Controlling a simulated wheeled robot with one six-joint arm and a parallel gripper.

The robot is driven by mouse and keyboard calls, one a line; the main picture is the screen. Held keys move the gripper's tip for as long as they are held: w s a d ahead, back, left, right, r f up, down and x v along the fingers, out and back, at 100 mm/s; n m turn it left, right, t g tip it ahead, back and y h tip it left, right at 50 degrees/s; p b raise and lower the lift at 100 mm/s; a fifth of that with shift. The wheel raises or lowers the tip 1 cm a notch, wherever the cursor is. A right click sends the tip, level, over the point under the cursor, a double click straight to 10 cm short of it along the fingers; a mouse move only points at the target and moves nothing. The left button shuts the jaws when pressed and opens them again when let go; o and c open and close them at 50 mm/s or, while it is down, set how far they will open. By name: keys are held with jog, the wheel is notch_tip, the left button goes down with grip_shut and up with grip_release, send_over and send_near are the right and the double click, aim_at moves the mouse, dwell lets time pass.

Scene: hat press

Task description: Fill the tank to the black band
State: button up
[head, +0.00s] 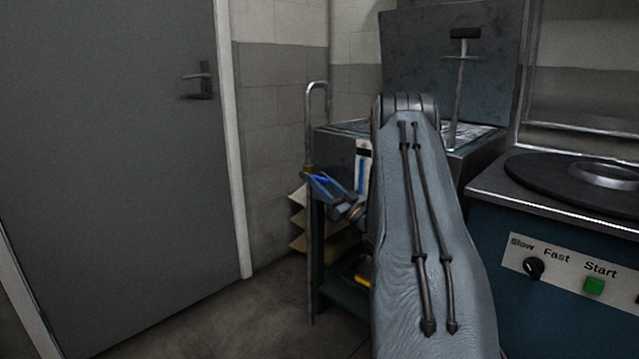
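The tank (340,140) is a dark box on a stand in the middle, partly hidden behind my arm. On its front is a white gauge plate (359,184) with a black band (364,152) near the top. A blue column (361,172) stands in the gauge; its top looks just below the band. A grey pipe (309,120) bends over at the tank's left edge, with a small brass-coloured part (308,169) low on it. My gripper (318,184), with blue fingers, is beside that part; contact and finger opening are unclear.
A T-handled rod (460,85) stands upright on the tank's right side before a raised dark panel (420,50). A machine with a black knob (534,268) and green Start button (593,286) is at right. A grey door (110,150) is at left. Floor between is clear.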

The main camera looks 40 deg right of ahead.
jog(key=p+v, duration=0.1)
jog(key=v, duration=0.6)
jog(key=shift+s+f, duration=0.15)
jog(key=shift+s, duration=0.25)
dwell(0.3)
